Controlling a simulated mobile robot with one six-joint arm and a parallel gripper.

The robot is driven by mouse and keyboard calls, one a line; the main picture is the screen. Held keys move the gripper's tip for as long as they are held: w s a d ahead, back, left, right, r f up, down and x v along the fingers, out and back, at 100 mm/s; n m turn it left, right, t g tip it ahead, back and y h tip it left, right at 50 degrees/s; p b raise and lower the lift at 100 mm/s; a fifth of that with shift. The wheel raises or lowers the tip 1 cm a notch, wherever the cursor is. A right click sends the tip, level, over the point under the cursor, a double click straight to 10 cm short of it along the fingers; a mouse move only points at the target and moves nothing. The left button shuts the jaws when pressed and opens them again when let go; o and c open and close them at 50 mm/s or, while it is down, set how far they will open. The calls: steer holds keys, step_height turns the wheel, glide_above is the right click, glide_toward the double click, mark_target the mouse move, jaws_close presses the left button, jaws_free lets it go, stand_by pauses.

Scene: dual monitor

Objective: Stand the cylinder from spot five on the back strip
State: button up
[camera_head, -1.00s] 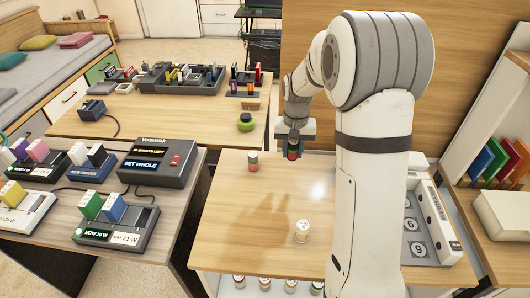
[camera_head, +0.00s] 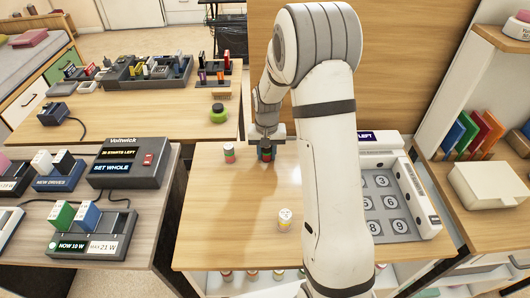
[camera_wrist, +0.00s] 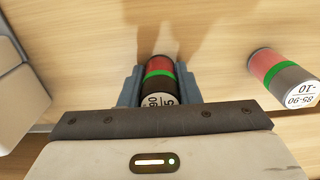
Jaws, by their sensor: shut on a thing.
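My gripper (camera_head: 266,150) is shut on a cylinder (camera_head: 266,154) with red, green and black bands, upright or nearly so, low over the far part of the wooden table. In the wrist view the held cylinder (camera_wrist: 160,80) sits between the blue-grey fingers, its white numbered top partly hidden by my gripper. Whether its base touches the table is unclear. A second banded cylinder (camera_head: 229,152) stands just left of it; it also shows in the wrist view (camera_wrist: 285,78). A numbered tray (camera_head: 385,200) at right shows bare spots; my arm hides its left part. No strip is clearly distinguishable.
A white-topped cylinder (camera_head: 284,219) stands nearer the table's front. Several more cylinders (camera_head: 252,275) sit on a shelf below. A dark device with a display (camera_head: 128,162) stands on the left desk. The table between the standing cylinders is clear.

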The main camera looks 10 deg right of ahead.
steer(key=shift+f, duration=0.2)
steer(key=o, duration=0.9)
steer(key=shift+r, duration=0.1)
steer(key=shift+o, duration=0.2)
step_height(320, 180, up, 12)
steer(key=shift+r+p, duration=0.2)
steer(key=shift+p, duration=0.2)
steer(key=s+r+n+t, duration=0.1)
steer(key=s+r, duration=0.2)
steer(key=s, duration=0.9)
steer(key=s+r+n+t, duration=0.1)
steer(key=s+r, duration=0.3)
steer(key=s, duration=0.9)
steer(key=shift+s, duration=0.3)
steer(key=shift+a, duration=0.1)
